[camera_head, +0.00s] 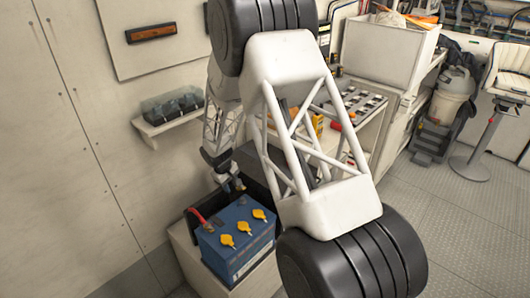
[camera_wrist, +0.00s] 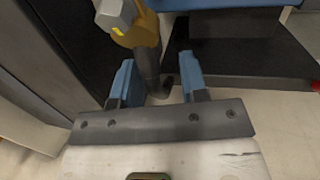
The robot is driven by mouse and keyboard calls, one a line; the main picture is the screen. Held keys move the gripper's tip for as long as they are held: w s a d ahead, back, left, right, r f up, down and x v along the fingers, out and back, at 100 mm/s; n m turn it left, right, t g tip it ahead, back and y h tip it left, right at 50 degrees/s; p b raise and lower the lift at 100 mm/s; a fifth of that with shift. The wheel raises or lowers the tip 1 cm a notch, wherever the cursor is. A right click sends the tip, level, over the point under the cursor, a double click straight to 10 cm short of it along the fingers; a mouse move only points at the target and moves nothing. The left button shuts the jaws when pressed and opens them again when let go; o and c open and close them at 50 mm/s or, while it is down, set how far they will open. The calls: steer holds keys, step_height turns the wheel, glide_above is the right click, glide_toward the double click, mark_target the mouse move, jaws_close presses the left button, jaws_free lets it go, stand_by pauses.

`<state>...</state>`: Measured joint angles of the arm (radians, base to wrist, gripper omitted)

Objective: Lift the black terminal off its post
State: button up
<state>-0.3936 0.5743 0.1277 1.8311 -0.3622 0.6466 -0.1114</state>
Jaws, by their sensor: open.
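The blue battery (camera_head: 236,243) with yellow caps sits in the head view at lower centre. A red terminal lead (camera_head: 198,218) is at its left end. My gripper (camera_head: 232,184) is just behind and above the battery's far edge, small in that view. In the wrist view my gripper (camera_wrist: 157,80) has its two blue fingers apart. A brass-coloured clamp with a grey top (camera_wrist: 135,28) and a dark lead (camera_wrist: 152,65) shows between and beyond the fingers; it looks like the black terminal. I cannot tell whether the fingers touch it. Its post is not clearly visible.
The battery stands on a pale box (camera_head: 186,258) beside the wall. A dark open space (camera_wrist: 235,45) lies right of the fingers in the wrist view. A small wall shelf (camera_head: 168,123) and a workbench (camera_head: 350,125) are behind.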

steer(key=shift+s+d+f+t+y, duration=0.2)
steer(key=shift+t+y, duration=0.1)
steer(key=shift+t, duration=0.1)
step_height(320, 180, up, 8)
steer(key=s, duration=0.1)
steer(key=s+d+r+m, duration=0.1)
steer(key=s+d+r, duration=0.5)
steer(key=r, duration=0.2)
steer(key=s+d+r+m, duration=0.2)
steer(key=s+d+r, duration=0.4)
steer(key=r, duration=0.3)
steer(key=shift+d+r, duration=0.3)
steer(key=shift+d, duration=0.25)
stand_by(0.5)
steer(key=w+a+f+n, duration=0.4)
steer(key=w+a+f, duration=0.9)
steer(key=f, duration=0.3)
steer(key=shift+a+f, duration=0.15)
steer(key=shift+a, duration=0.75)
